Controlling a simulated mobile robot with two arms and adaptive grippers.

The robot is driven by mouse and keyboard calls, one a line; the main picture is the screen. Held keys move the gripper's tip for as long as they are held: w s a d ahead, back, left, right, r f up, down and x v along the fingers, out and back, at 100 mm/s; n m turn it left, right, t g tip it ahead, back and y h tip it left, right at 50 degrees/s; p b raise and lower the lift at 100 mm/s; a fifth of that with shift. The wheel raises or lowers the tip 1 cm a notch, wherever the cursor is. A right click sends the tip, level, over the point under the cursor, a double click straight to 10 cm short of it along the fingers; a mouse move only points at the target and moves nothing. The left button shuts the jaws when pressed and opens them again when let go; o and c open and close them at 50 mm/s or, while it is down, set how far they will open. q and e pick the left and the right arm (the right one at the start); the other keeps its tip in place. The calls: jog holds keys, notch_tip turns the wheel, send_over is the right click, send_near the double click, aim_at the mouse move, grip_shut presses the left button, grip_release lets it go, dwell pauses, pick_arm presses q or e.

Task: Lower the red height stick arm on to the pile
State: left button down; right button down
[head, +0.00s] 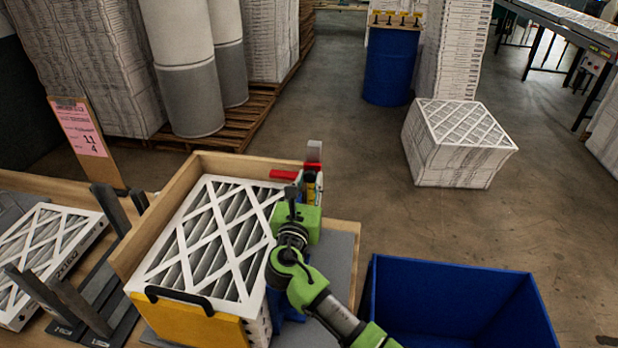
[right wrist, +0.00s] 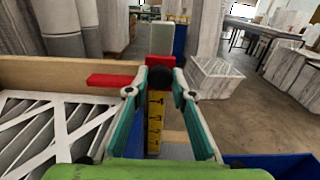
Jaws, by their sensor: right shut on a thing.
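The red height stick arm (head: 283,174) reaches left from the yellow-marked height stick (right wrist: 155,122) at the back right corner of the wooden box. In the right wrist view the red arm (right wrist: 112,80) sticks out left, level with the box's back wall; I cannot tell its gap to the pile. The pile of white-framed filters (head: 210,235) stands in the box, its top also at lower left in the wrist view (right wrist: 45,125). My right gripper (right wrist: 160,82) is shut on the black knob (right wrist: 160,77) at the stick. My left gripper is not in view.
The wooden box (head: 240,163) has a yellow front panel (head: 190,325). A loose filter (head: 45,255) and dark upright prongs (head: 112,208) lie left. An empty blue bin (head: 450,300) stands right. A stack of filters (head: 460,145) stands on open floor behind.

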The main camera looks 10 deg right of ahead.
jog(key=c, duration=1.8)
grip_release()
jog(key=shift+o, duration=0.2)
jog(key=shift+r, duration=0.1)
jog(key=shift+s, duration=0.1)
jog(key=v, duration=1.2)
